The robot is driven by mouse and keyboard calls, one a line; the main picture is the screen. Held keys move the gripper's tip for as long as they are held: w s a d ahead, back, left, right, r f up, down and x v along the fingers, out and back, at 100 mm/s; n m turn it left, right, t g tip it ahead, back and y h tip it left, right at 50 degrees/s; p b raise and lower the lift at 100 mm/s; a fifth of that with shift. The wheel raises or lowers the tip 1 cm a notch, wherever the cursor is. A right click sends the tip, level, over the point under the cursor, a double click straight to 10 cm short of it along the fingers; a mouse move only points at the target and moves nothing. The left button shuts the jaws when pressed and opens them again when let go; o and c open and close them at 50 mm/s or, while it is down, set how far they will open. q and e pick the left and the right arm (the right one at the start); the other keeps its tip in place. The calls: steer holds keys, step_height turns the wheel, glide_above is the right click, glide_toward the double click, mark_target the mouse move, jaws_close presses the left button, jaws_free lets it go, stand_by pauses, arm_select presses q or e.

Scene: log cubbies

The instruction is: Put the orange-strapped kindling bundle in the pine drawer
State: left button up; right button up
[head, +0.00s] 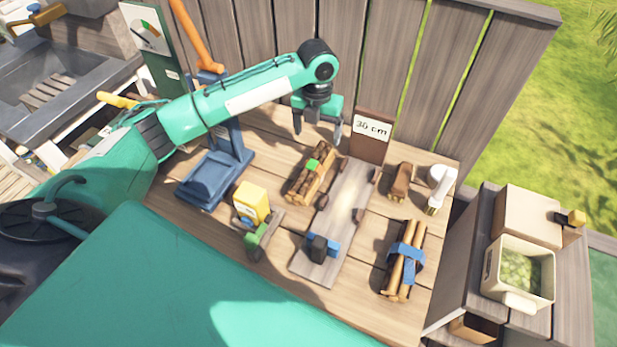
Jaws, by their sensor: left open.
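I cannot make out an orange strap on any bundle. One kindling bundle (309,181) with a small green patch lies mid-bench, left of a grey plank. Another bundle (402,275) with a blue strap lies at the front right. My left gripper (318,128) is open and empty, fingers down, above the back of the bench, just beyond the green-marked bundle. It looks apart from the bundle. My right gripper is out of view. A pale wooden box front with a dark knob (528,215) stands at the right; I cannot tell if it is the pine drawer.
The grey plank (345,205) carries a blue-and-black clamp (320,247). A "30 cm" sign (371,135) stands behind. A blue stand (215,175), yellow box (251,203), brown block (400,181) and white device (440,188) share the bench. A cream bin (517,275) stands right.

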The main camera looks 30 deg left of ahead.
mark_target(314, 162)
arm_select(q)
steer(key=shift+m, duration=0.3)
step_height(314, 162, down, 8)
steer(key=shift+s+r+p, duration=0.1)
steer(key=shift+r+p, duration=0.05)
steer(key=shift+p, duration=0.5)
steer(key=shift+a+f, duration=0.1)
steer(key=shift+f, duration=0.45)
steer(key=shift+f+p, duration=0.3)
steer(key=f, duration=0.2)
steer(key=f+p, duration=0.1)
steer(key=shift+a+f, duration=0.25)
steer(key=shift+f, duration=0.5)
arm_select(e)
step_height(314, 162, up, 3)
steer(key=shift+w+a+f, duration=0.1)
arm_select(q)
steer(key=shift+c, duration=0.2)
